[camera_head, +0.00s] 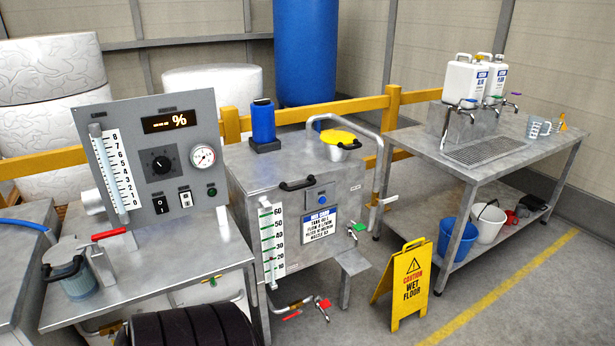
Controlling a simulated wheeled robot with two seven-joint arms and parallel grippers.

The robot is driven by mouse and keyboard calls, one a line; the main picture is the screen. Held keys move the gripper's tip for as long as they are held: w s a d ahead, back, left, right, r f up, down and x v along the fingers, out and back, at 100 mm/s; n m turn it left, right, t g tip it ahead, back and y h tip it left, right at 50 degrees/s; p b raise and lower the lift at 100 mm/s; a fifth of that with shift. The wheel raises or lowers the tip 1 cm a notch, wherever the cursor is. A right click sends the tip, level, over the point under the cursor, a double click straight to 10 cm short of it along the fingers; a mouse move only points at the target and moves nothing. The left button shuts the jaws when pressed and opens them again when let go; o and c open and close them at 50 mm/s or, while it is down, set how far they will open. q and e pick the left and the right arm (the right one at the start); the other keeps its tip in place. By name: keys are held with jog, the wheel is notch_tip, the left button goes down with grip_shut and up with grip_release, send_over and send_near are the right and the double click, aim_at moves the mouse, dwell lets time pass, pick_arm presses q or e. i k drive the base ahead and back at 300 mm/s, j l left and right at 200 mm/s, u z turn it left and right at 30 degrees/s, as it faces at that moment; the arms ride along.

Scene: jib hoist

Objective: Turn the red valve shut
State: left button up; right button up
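A red valve handle (322,303) sits on a tap at the end of a short pipe low in front of the steel tank (345,190). Another small red lever (291,316) shows just left of it, near the same pipe. A longer red lever handle (109,234) lies roughly level on a fitting on the left steel bench. A green valve handle (357,228) is on the tank's right side. I cannot tell from this view how far any valve is open. Neither of my grippers is in view.
A yellow wet floor sign (407,285) stands right of the low pipe. A grey control panel (160,150) stands on the left bench (150,285). A steel table (500,170) with dispensers and buckets is at right. Floor beyond the sign is clear.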

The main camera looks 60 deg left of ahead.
aim_at(290, 316)
jog(key=i+j+u, duration=0.1)
jog(key=i+u, duration=0.15)
jog(key=u, duration=0.15)
jog(key=i+u, duration=0.55)
jog(key=u, duration=0.2)
